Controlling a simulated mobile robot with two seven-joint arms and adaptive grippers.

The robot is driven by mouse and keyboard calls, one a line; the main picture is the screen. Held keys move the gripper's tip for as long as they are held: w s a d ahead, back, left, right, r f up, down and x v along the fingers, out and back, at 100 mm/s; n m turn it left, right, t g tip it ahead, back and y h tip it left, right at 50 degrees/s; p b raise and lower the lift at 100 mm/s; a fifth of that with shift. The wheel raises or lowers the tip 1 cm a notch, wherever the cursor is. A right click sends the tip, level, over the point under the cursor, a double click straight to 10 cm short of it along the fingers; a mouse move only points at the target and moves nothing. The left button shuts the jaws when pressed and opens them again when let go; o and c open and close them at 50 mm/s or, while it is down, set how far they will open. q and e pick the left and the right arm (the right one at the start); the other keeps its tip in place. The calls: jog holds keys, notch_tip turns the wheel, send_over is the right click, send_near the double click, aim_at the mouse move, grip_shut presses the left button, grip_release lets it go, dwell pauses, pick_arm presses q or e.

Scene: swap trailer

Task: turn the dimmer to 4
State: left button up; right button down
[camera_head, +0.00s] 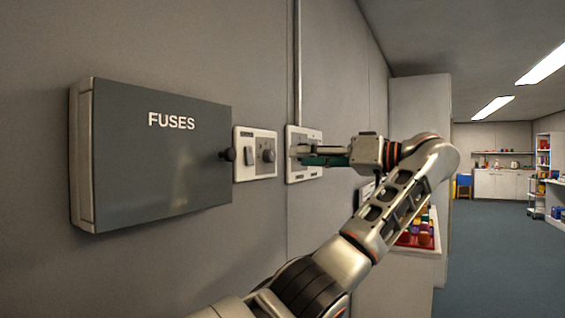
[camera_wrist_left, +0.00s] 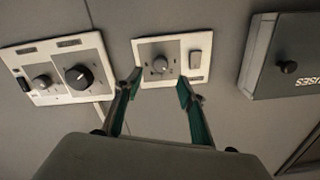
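My left gripper (camera_head: 298,155) reaches in from the right along the wall, in front of the farther plate (camera_head: 292,174). In the left wrist view its two green-padded fingers (camera_wrist_left: 160,84) are apart and empty. Between and just beyond the fingertips shows a small round knob (camera_wrist_left: 160,65) on the middle white plate (camera_wrist_left: 147,46), beside a rocker switch (camera_wrist_left: 195,60). In the head view this knob (camera_head: 268,156) is left of the gripper; no contact shows. The farther plate has a large black knob (camera_wrist_left: 78,77) and a smaller knob (camera_wrist_left: 41,82). I cannot read the dial marks or tell which knob is the dimmer. My right gripper is not in view.
A grey fuse box (camera_head: 160,160) with a black knob (camera_head: 228,155) juts from the wall on the left. A conduit (camera_head: 298,60) runs up above the farther plate. A tray of coloured items (camera_head: 420,240) is behind my arm. Open floor (camera_head: 500,270) lies at right.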

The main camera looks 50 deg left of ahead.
aim_at(273, 156)
pick_arm(q)
jog(key=x, duration=0.7)
jog(key=shift+s+a, duration=0.1)
jog(key=shift+a, duration=0.2)
jog(key=c, duration=1.1)
